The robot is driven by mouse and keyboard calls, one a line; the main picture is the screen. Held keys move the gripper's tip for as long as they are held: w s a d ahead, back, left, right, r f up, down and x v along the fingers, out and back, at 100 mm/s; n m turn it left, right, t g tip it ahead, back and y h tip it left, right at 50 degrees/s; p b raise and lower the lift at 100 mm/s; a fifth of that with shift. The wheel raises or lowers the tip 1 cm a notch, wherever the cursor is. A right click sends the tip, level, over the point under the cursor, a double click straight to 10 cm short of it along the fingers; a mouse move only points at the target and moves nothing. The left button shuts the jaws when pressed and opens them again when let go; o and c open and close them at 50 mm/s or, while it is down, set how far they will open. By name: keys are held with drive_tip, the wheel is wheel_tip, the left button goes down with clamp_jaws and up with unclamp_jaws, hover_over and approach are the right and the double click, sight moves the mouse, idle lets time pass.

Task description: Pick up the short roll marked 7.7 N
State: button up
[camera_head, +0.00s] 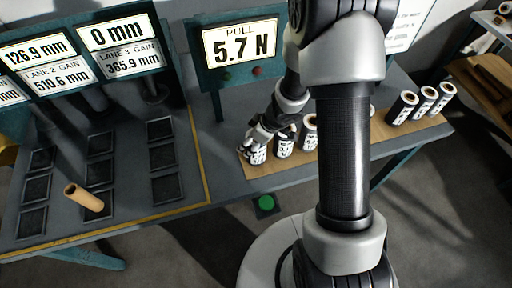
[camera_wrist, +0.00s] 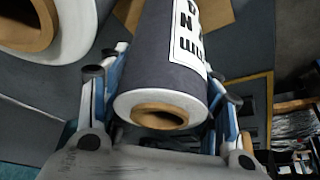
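My gripper (camera_wrist: 165,105) points down over the roll at the left end of the row in the head view. This dark grey roll (camera_wrist: 160,70) has a tan core and a white label. In the wrist view it lies between my fingers, close to both, but I cannot tell whether they press on it. Its label shows an "N" and "mm"; the number is cut off. In the head view its lower part (camera_head: 257,156) shows below my gripper, at the board. I cannot make out 7.7 N on any roll.
Other labelled rolls stand on the tan board (camera_head: 350,143), including one close by (camera_head: 284,146) and several at the right (camera_head: 424,100). My arm hides the middle of the row. A screen (camera_head: 240,43) reads PULL 5.7 N. A tan tube (camera_head: 84,198) lies at the left among dark pads.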

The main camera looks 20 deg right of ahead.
drive_tip(key=c, duration=0.7)
drive_tip(key=shift+o, duration=0.2)
